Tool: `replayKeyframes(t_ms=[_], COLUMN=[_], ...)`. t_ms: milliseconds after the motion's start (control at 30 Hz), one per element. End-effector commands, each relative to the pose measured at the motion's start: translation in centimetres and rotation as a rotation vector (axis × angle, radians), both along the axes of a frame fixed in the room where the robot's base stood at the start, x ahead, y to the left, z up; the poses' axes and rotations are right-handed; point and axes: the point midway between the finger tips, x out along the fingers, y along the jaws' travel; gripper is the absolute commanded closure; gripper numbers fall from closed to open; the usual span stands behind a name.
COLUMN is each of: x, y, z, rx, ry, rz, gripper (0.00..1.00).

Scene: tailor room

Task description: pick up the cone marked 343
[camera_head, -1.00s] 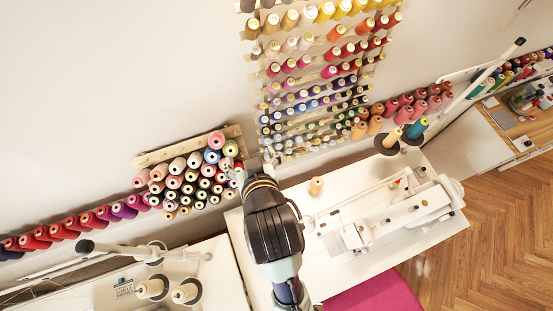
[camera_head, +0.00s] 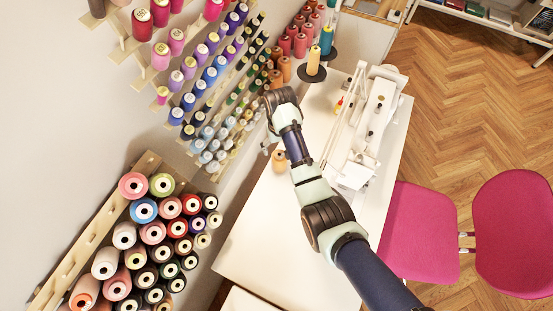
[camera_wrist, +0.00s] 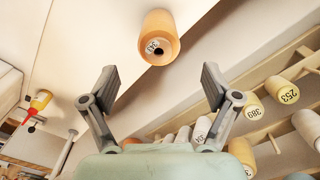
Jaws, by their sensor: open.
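A light orange cone (camera_wrist: 160,32) stands in the wrist view just beyond and between my fingertips, with a dark hole in its end. An orange cone (camera_head: 279,160) shows on the white table (camera_head: 262,220) in the head view, close to my gripper. My gripper (camera_wrist: 161,84) is open and empty, its two fingers spread apart on either side below the cone. In the head view my gripper is small and partly hidden by my wrist.
A wall rack holds other cones, including those marked 389 (camera_wrist: 251,106) and 253 (camera_wrist: 285,90), to the right in the wrist view. A white sewing machine (camera_head: 373,115) stands on the table's right side. The front left of the table is clear. A pink chair (camera_head: 417,230) is beside it.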

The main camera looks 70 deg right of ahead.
Motion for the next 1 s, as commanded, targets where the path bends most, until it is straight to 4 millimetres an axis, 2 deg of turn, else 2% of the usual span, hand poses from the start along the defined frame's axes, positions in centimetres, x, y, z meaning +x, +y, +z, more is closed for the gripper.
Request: replayKeyframes(t_ms=[67, 233, 400, 500, 767, 1000], x=[0.0, 0.0, -0.1, 0.0, 0.0, 0.0], y=[0.1, 0.0, -0.3, -0.3, -0.3, -0.3], z=[-1.3, -2.2, -5.4, -6.5, -6.8, -6.8], rx=[0.001, 0.000, 0.001, -0.001, -0.001, -0.001], ry=[0.001, 0.000, 0.001, -0.001, -0.001, -0.001], rz=[0.001, 0.001, 0.002, 0.002, 0.002, 0.002], gripper=[0.13, 0.13, 0.13, 0.13, 0.13, 0.53])
